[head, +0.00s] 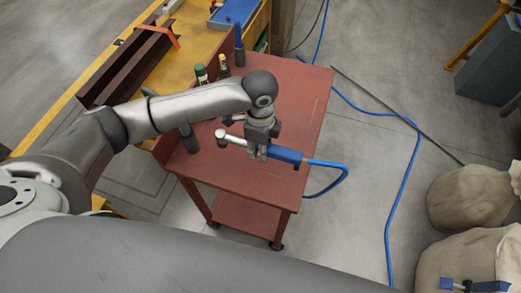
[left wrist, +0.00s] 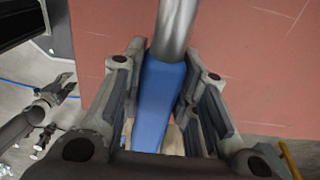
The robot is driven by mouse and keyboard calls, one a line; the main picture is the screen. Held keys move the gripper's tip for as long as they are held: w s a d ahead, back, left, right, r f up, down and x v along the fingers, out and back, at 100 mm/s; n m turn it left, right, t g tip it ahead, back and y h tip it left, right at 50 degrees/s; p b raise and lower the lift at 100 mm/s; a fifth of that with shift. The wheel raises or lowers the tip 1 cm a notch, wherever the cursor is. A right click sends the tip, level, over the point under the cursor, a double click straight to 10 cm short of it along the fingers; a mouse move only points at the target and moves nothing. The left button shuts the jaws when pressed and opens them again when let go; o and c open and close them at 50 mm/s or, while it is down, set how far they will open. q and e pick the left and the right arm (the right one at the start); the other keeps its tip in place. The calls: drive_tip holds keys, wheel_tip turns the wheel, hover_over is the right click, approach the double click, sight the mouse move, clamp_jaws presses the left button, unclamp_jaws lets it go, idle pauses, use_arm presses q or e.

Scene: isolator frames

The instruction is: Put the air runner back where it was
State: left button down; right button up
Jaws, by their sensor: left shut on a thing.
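The air runner, with a blue handle (head: 286,155) and a silver head (head: 221,134), lies across the red cart top in the head view. A blue hose (head: 328,163) runs from its right end. My left gripper (head: 257,153) points down at the tool and is shut on it. In the left wrist view the blue handle (left wrist: 158,100) sits between the two fingers, with the silver shaft (left wrist: 175,30) beyond. I cannot tell whether the tool touches the cart top. My right gripper (left wrist: 62,88) shows at the left of the left wrist view, fingers apart and empty.
A yellow workbench (head: 190,50) stands behind. Sacks (head: 470,195) stand at right. The cart top's right side is clear.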

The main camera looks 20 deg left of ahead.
use_arm(q)
drive_tip(key=shift+w+f, duration=0.3)
drive_tip(key=shift+w, duration=0.05)
drive_tip(key=shift+f+p, duration=0.35)
drive_tip(key=shift+f, duration=1.2)
drive_tip(key=shift+f, duration=0.15)
drive_tip(key=c, duration=1.1)
unclamp_jaws()
drive_tip(key=shift+c, duration=0.2)
wheel_tip(320, 180, up, 12)
drive_tip(key=shift+r+b, duration=0.1)
drive_tip(key=shift+b, duration=0.45)
